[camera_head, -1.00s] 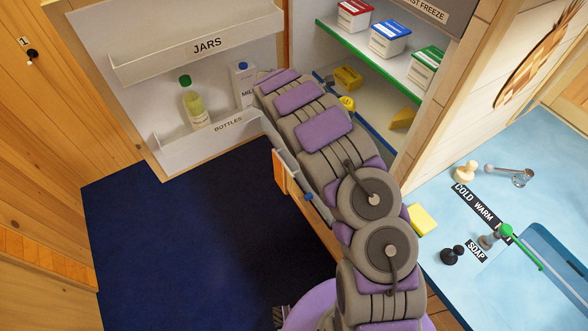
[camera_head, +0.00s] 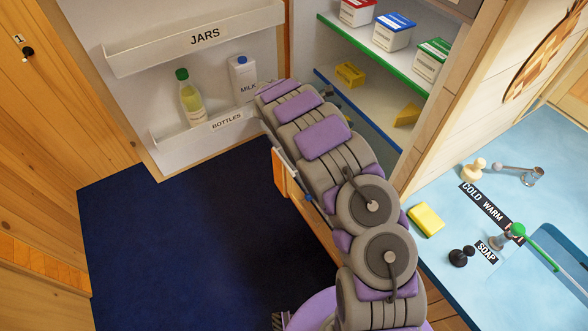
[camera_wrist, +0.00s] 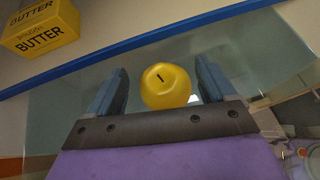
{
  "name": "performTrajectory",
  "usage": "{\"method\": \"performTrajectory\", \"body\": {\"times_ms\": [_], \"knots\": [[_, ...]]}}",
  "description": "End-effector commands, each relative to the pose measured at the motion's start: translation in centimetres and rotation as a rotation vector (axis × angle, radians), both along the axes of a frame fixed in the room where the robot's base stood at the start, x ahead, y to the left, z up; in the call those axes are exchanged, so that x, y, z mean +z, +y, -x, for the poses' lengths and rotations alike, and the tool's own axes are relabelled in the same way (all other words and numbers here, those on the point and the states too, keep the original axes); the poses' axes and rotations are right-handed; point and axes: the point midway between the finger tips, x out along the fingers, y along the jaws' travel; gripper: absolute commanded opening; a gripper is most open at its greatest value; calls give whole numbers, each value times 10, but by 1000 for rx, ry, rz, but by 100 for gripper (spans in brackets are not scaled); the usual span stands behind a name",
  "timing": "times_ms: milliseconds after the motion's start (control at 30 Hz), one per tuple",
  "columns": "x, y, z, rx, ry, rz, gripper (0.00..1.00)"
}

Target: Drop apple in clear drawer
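A yellow apple (camera_wrist: 166,88) shows in the wrist view between the blue fingers of my gripper (camera_wrist: 161,65). The fingers are apart, with a gap on each side of the apple. I cannot tell whether the apple is falling or resting on something. In the head view my arm hides the apple. A see-through greenish panel (camera_wrist: 60,108) lies beneath in the wrist view, seemingly part of the clear drawer. In the head view an orange-edged front (camera_head: 280,173) sticks out beside my arm, perhaps that drawer's; the arm hides most of it.
The open fridge door with bottle (camera_head: 190,98) and milk (camera_head: 243,77) is on the left. Butter (camera_head: 350,74) and cheese (camera_head: 407,115) sit on a blue-edged shelf. The counter with a yellow sponge (camera_head: 426,219) is right. The dark blue floor (camera_head: 200,235) is clear.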

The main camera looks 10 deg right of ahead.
Motion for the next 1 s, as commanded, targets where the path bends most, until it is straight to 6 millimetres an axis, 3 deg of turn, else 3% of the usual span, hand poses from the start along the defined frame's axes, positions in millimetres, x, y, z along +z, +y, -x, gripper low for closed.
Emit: {"method": "performTrajectory", "body": {"times_ms": [167,533,1000], "knots": [[0,0,0,0,0,0,100],[6,10,1,2,-1,-1,100],[54,96,16,4,-2,0,100]]}}
